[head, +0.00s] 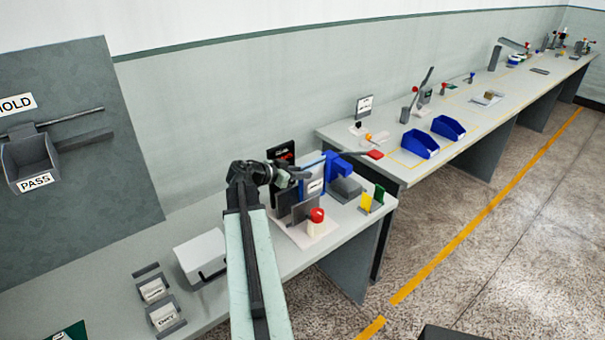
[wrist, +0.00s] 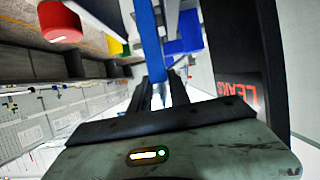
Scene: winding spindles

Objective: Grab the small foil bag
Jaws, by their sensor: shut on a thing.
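My gripper (head: 297,177) is over the near bench, beside an upright blue-edged panel with a white label (head: 314,186). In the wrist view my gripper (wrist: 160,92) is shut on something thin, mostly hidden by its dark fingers. A narrow blue edge (wrist: 150,40) runs up from between the fingers there, and a pale strip shows beside it. I cannot tell whether the held thing is the small foil bag. No foil bag can be clearly made out in either view.
A black LEAKS board (wrist: 258,85) stands close to the right. Grey upright plates (head: 304,209) and a red-topped white button post (head: 316,222) stand below my gripper. A white box (head: 201,257) is left.

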